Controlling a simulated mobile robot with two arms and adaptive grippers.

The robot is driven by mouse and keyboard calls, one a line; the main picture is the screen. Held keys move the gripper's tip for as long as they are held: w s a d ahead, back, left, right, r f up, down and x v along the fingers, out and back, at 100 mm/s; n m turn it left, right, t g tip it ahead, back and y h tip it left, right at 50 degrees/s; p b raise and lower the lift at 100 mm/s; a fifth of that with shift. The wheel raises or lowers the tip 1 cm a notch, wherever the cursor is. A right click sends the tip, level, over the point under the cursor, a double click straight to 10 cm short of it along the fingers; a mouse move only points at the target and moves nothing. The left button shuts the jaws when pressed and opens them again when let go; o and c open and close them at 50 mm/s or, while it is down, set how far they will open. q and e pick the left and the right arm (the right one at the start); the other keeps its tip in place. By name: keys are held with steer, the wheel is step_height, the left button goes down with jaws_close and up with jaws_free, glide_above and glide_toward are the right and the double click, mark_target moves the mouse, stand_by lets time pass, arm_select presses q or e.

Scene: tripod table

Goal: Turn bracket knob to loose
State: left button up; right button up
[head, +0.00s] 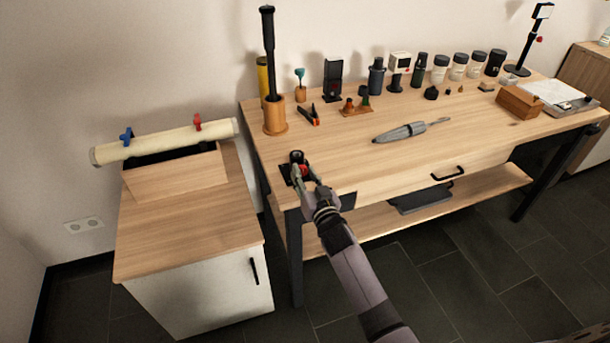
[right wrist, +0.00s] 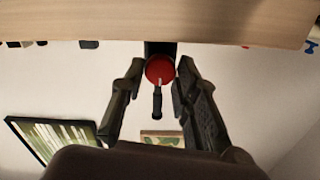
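A black bracket (head: 297,157) is at the front left corner of the wooden workbench (head: 350,165). Its red knob (right wrist: 159,69) shows clearly in the right wrist view, with a dark lever or screw end (right wrist: 157,100) pointing down the picture. Only a bit of the red knob (head: 304,171) shows in the head view, between my fingers. My right gripper (head: 303,172) is at the bracket. In the right wrist view its fingers (right wrist: 158,75) are spread, one on each side of the knob, with a visible gap on the left; contact on the right cannot be told. My left gripper is not in view.
A wooden holder (head: 275,122) with a tall black tool stands behind the bracket. Pliers (head: 309,115) and a grey pen-like tool (head: 408,131) lie on the bench. A low cabinet (head: 190,225) with a box and roll stands left. The bench's front middle is clear.

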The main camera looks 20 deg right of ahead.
jaws_close()
steer(key=shift+n, duration=0.3)
steer(key=n, duration=0.4)
steer(key=shift+n, duration=0.3)
steer(key=n+b, duration=0.1)
steer(key=n, duration=0.3)
steer(key=shift+a+f, duration=0.1)
steer(key=n+b, duration=0.1)
steer(key=n, duration=0.5)
steer(key=shift+a+n, duration=0.1)
steer(key=shift+n, duration=0.3)
steer(key=n, duration=0.5)
steer(key=shift+f+n+b, duration=0.1)
steer(key=shift+n+b, duration=0.2)
steer(key=shift+b, duration=0.05)
